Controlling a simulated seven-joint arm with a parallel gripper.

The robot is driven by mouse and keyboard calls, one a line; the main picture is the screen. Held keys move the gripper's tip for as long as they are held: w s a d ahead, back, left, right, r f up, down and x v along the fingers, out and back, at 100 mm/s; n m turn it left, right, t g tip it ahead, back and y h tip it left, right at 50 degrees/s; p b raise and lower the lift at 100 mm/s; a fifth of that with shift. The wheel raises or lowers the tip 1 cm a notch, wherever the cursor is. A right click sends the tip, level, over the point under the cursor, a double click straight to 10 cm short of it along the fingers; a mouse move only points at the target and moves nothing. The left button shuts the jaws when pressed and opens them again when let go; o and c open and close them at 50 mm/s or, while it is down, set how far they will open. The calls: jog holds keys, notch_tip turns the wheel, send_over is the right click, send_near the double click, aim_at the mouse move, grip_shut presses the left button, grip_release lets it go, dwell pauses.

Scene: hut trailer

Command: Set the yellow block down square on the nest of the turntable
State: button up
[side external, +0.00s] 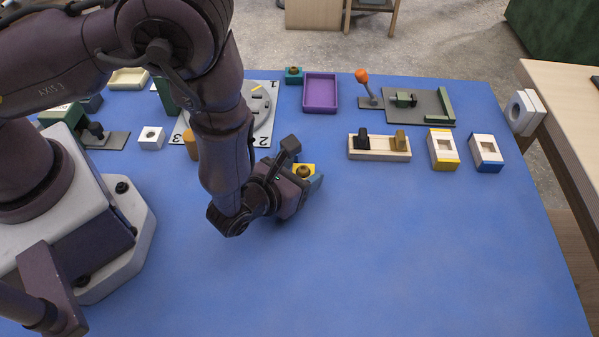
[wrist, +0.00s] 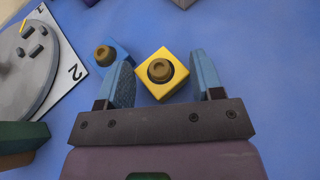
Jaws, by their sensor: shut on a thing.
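The yellow block (wrist: 151,84) has a round brown knob on top. It is between the two blue fingers of my gripper (wrist: 162,68), turned at an angle to them. In the side view the yellow block (side external: 311,168) shows at the fingertips of my gripper (side external: 304,178), over the blue table; whether it is lifted is unclear. The grey turntable (wrist: 22,68) lies to the left in the wrist view, with small dark posts on its disc. In the side view the turntable (side external: 264,124) is behind my arm and partly hidden.
A blue block with a knob (wrist: 121,53) stands just outside the left finger. A purple tray (side external: 320,93), a lever fixture (side external: 430,105), a wooden holder (side external: 379,155) and two white-topped blocks stand farther back and right. The front right of the table is clear.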

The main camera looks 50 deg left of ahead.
notch_tip(320, 180, up, 9)
jog(key=shift+f, duration=0.1)
jog(key=shift+s+f+h, duration=0.2)
jog(key=shift+s+h, duration=0.1)
jog(key=shift+m, duration=0.4)
jog(key=w+a+r+n+y, duration=0.1)
jog(key=w+a+r, duration=0.2)
jog(key=a+r, duration=0.65)
jog(key=w+a+r+n+y, duration=0.1)
jog(key=w+a+r, duration=0.35)
jog(key=r, duration=0.75)
jog(key=s+d+f+m+h, duration=0.1)
jog(key=s+d+f, duration=0.1)
jog(key=d+f, duration=0.35)
jog(key=s+d+f+m+h, duration=0.1)
jog(key=s+d+f, duration=0.1)
jog(key=f, duration=0.6)
jog(key=shift+n+y, duration=0.4)
jog(key=shift+n, duration=0.1)
jog(key=shift+s+d+f, duration=0.35)
jog(key=shift+s+f, duration=0.85)
jog(key=shift+f, duration=1.55)
jog(key=shift+s+d+f, duration=0.35)
jog(key=shift+s+f, duration=0.85)
jog(key=shift+f, duration=1.6)
jog(key=shift+s+d+f, duration=0.35)
jog(key=shift+s+f, duration=0.85)
jog(key=shift+f, duration=1.55)
